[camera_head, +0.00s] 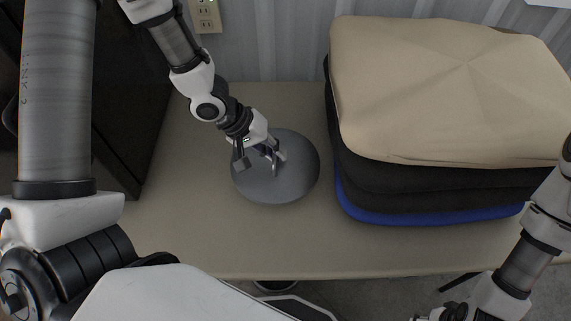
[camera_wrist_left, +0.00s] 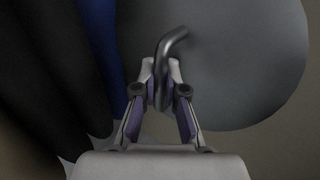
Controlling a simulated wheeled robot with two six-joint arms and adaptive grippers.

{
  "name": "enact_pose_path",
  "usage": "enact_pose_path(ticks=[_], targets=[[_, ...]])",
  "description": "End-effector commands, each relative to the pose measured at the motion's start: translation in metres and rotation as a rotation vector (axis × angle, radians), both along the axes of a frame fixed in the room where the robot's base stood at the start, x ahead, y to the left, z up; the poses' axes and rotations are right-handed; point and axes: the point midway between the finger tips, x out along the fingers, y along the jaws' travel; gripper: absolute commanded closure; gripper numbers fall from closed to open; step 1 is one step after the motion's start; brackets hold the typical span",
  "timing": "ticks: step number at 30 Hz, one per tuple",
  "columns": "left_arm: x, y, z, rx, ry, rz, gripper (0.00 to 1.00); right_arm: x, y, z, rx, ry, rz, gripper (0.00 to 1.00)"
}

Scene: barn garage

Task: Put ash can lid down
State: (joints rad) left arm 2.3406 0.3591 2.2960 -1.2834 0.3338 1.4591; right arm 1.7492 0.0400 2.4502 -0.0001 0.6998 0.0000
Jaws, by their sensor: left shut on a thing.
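The ash can lid (camera_head: 290,178) is a round dark grey disc in the middle of the head view, over the tan table. Its curved metal handle (camera_wrist_left: 170,45) shows in the left wrist view, standing up from the grey lid (camera_wrist_left: 240,70). My left gripper (camera_head: 272,152) is shut on the handle, and its two fingers (camera_wrist_left: 162,90) pinch the handle's near end. I cannot tell whether the lid touches the table. My right arm comes in at the lower right of the head view, but its fingers do not show clearly.
A stack of folded cushions (camera_head: 450,90), tan over black and blue, stands on the table (camera_head: 200,235) right of the lid. A dark cabinet (camera_head: 130,90) is at the left. A wall outlet (camera_head: 205,16) is behind. The table is clear left and in front of the lid.

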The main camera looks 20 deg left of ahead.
Motion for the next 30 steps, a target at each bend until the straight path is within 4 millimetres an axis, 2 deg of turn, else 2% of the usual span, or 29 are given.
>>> enact_pose_path(ticks=[1,5,9,21,22,24,30], targets=[[0.0,0.0,-0.016,0.001,0.001,0.001,1.0,0.0,0.0,-0.012,0.0,0.0,0.0,0.43],[0.0,0.0,-0.03,0.0,0.0,0.001,1.0,0.0,0.0,-0.018,0.0,-0.001,0.0,0.43],[0.0,0.0,-0.054,0.001,0.0,0.0,1.0,0.0,0.0,-0.029,0.0,-0.001,0.0,0.43],[0.0,0.0,-0.059,0.001,-0.001,0.0,1.0,0.001,0.0,-0.027,0.0,-0.001,0.0,0.43],[0.0,0.0,-0.059,0.001,-0.002,-0.001,0.83,0.001,0.0,-0.027,0.0,-0.001,0.0,0.43],[0.001,0.0,-0.059,0.001,-0.002,-0.001,0.65,0.0,0.0,-0.027,0.0,-0.001,0.0,0.43],[0.0,0.0,-0.059,0.001,-0.001,0.0,0.65,0.001,0.0,-0.027,0.0,-0.001,0.0,0.43]])
